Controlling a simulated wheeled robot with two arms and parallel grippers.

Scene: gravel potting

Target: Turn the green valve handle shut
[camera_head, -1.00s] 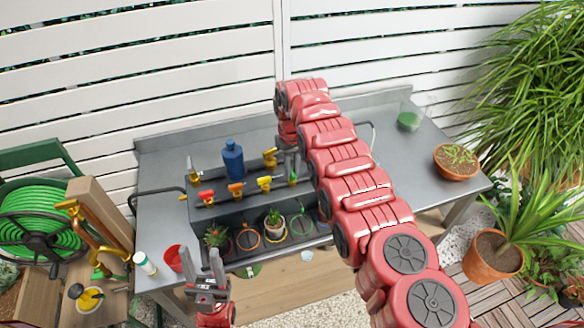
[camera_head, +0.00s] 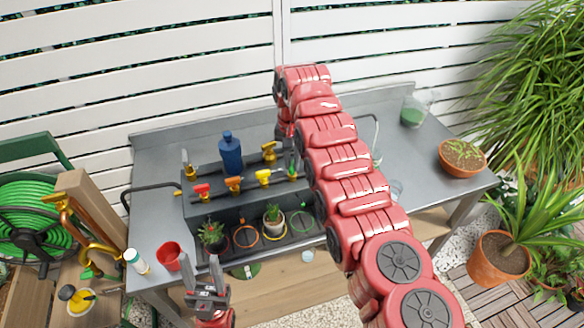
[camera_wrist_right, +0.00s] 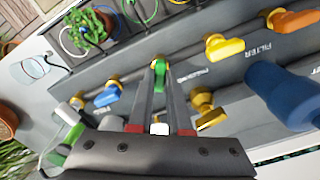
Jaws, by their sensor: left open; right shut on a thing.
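The green valve handle (camera_head: 292,172) is at the right of a row of coloured valves on the grey bench riser, partly hidden by my right arm in the head view. In the right wrist view the green handle (camera_wrist_right: 160,74) sits between the fingertips of my right gripper (camera_wrist_right: 161,84), which is shut on it. Its brass fitting shows just beyond the tips. How far the handle is turned is hard to tell. My left gripper (camera_head: 200,265) is open and empty, low in front of the bench, near the red cup (camera_head: 168,256).
Red (camera_head: 201,191), orange (camera_head: 233,184) and yellow (camera_head: 263,178) valves stand left of the green one. A blue bottle (camera_head: 231,153) stands behind them. In the wrist view a blue valve (camera_wrist_right: 107,95) is close by. Potted plants (camera_head: 273,219) sit below the riser.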

